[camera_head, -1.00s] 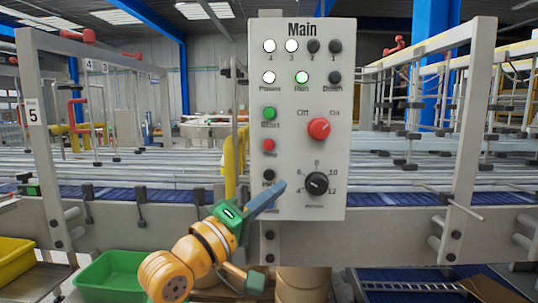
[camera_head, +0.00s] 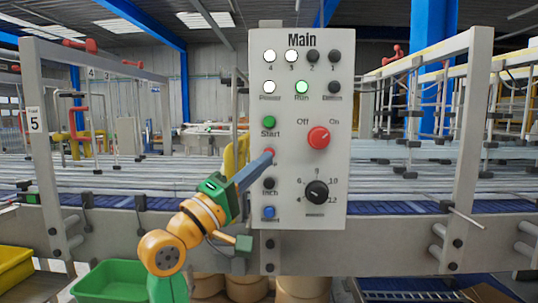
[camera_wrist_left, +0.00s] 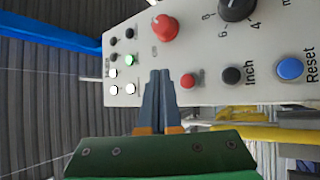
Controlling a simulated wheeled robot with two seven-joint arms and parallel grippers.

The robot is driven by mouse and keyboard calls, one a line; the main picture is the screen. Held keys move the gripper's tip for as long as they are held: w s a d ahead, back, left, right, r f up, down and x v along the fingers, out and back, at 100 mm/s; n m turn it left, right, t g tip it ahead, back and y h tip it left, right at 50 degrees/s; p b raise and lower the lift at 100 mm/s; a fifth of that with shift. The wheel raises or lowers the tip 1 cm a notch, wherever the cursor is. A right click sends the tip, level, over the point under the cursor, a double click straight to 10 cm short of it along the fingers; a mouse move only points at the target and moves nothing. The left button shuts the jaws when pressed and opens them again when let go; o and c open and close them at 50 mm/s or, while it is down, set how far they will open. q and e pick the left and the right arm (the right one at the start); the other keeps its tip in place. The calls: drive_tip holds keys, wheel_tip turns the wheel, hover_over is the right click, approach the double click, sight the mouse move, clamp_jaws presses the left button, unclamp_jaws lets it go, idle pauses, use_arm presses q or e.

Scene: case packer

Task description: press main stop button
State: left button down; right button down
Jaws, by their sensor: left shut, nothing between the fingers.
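The Main control panel (camera_head: 333,160) stands upright in the middle of the head view. The small red stop button sits in its left column, between the green Start button (camera_head: 269,122) and the black Inch button (camera_head: 269,184). In the head view my left fingertips mostly cover it. The red stop button (camera_wrist_left: 187,80) shows clearly in the left wrist view, just right of the fingertips. My left gripper (camera_head: 268,155) is shut and empty, its tips close to the panel; I cannot tell whether they touch it. Start is hidden in the wrist view. My right gripper is not in view.
The green Run lamp (camera_head: 302,87) is lit. A red Off/On knob (camera_head: 318,137), a black dial (camera_head: 317,191) and a blue Reset button (camera_head: 269,212) are nearby. A conveyor (camera_head: 400,207) runs behind. A green bin (camera_head: 110,281) stands low at left.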

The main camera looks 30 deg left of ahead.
use_arm(q)
drive_tip(key=shift+w+a+p, duration=0.15)
drive_tip(key=shift+w+a, duration=0.5)
drive_tip(key=shift+w, duration=0.35)
drive_tip(key=shift+w+a+p, duration=0.15)
drive_tip(key=shift+w+a, duration=0.45)
drive_tip(key=shift+w, duration=0.4)
drive_tip(key=shift+w, duration=0.1)
idle(0.4)
drive_tip(key=shift+w+a, duration=0.2)
drive_tip(key=shift+w, duration=0.05)
drive_tip(key=shift+w+a, duration=0.25)
drive_tip(key=shift+w, duration=0.15)
idle(0.9)
drive_tip(key=shift+s+d, duration=0.4)
drive_tip(key=shift+s, duration=0.3)
